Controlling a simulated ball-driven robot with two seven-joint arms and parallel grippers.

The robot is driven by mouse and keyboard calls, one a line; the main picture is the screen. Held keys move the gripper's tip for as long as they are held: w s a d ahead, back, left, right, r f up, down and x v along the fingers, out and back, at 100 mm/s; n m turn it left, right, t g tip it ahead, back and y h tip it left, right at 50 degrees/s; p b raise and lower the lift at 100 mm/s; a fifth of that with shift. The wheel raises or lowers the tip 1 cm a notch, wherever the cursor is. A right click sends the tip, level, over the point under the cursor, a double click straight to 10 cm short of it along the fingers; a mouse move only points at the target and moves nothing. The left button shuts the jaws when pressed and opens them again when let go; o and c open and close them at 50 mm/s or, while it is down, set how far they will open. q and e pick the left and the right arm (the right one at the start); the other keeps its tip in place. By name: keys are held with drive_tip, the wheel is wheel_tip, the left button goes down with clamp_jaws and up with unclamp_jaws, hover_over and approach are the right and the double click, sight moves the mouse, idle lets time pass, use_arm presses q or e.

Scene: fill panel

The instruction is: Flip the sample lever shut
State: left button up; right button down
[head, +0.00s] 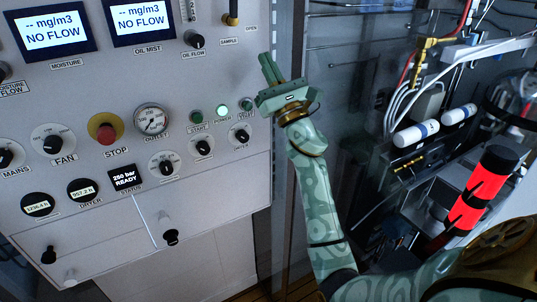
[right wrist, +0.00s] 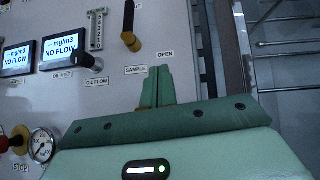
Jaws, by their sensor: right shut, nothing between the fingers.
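The sample lever (head: 232,14) is at the top edge of the head view, partly cut off, on the grey panel above the SAMPLE label. In the right wrist view the lever (right wrist: 129,20) has a black handle running up from a brass-yellow base, with an OPEN label to its lower right. My right gripper (head: 268,62) is green, shut and empty, in front of the panel's right side below the OPEN label. In the right wrist view its closed fingers (right wrist: 157,80) point up, to the lower right of the lever and apart from it in the picture. My left gripper is not in view.
The panel carries two NO FLOW displays (head: 57,28), the oil flow knob (head: 194,40), a red stop button (head: 106,133), an outlet gauge (head: 151,120) and several knobs. Right of the panel stand frame rails, hoses, white cylinders (head: 416,134) and a red-black cylinder (head: 482,190).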

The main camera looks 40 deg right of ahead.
drive_tip(key=w+f+b+v, duration=0.1)
drive_tip(key=b+v, duration=0.2)
drive_tip(key=v, duration=0.4)
drive_tip(key=w+a+f+m+g+h+b, duration=0.1)
drive_tip(key=w+f+m+g, duration=0.2)
drive_tip(key=f+m, duration=0.5)
wheel_tip(320, 180, down, 7)
drive_tip(key=shift+w+a+r+h+b, duration=0.2)
drive_tip(key=shift+w+h+b, duration=0.1)
drive_tip(key=shift+w+b, duration=0.1)
